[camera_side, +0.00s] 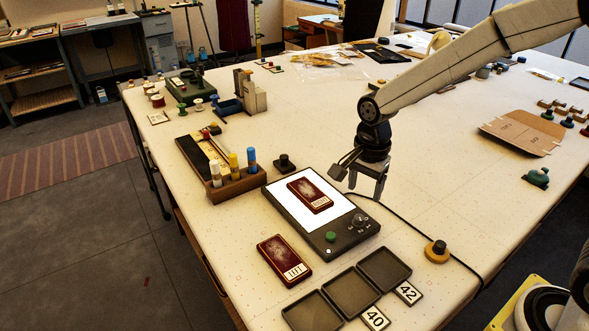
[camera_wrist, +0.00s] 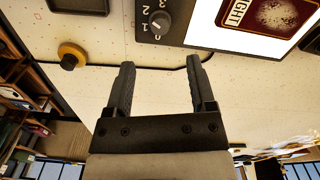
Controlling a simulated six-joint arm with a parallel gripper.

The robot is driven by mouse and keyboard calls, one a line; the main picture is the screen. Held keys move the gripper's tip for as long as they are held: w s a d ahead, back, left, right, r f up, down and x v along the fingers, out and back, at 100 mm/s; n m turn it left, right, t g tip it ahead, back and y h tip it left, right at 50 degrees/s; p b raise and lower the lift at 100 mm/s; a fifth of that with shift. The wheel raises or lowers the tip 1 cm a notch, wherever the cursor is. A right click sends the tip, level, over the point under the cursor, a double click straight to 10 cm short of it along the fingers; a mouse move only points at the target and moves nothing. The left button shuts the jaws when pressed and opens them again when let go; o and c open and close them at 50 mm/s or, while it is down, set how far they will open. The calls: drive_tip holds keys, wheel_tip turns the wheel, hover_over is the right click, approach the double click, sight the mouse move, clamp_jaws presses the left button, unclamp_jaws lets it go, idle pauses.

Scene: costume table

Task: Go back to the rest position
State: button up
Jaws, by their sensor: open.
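My gripper (camera_side: 365,184) hangs in the air beside the right edge of the light box (camera_side: 340,240), with its fingers pointing down. In the wrist view the two fingers (camera_wrist: 160,85) are apart, with nothing between them. The light box has a lit white panel, a green button and a dial. A dark red card (camera_side: 310,195) lies on the lit panel and also shows in the wrist view (camera_wrist: 270,14). A second dark red card (camera_side: 284,260) lies on the table in front of the light box.
Grey trays (camera_side: 384,266) with tags 40 and 42 lie at the front. A yellow-based black knob (camera_side: 437,251) stands right of them, near a black cable. A wooden holder (camera_side: 238,184) with bottles stands left of the light box.

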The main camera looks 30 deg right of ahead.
drive_tip(key=s+d+f+n+t, duration=0.2)
drive_tip(key=s+d+n, duration=0.1)
drive_tip(key=s+n, duration=0.8)
drive_tip(key=n, duration=0.4)
drive_tip(key=shift+s+d+t, duration=0.2)
drive_tip(key=shift+d+t, duration=0.1)
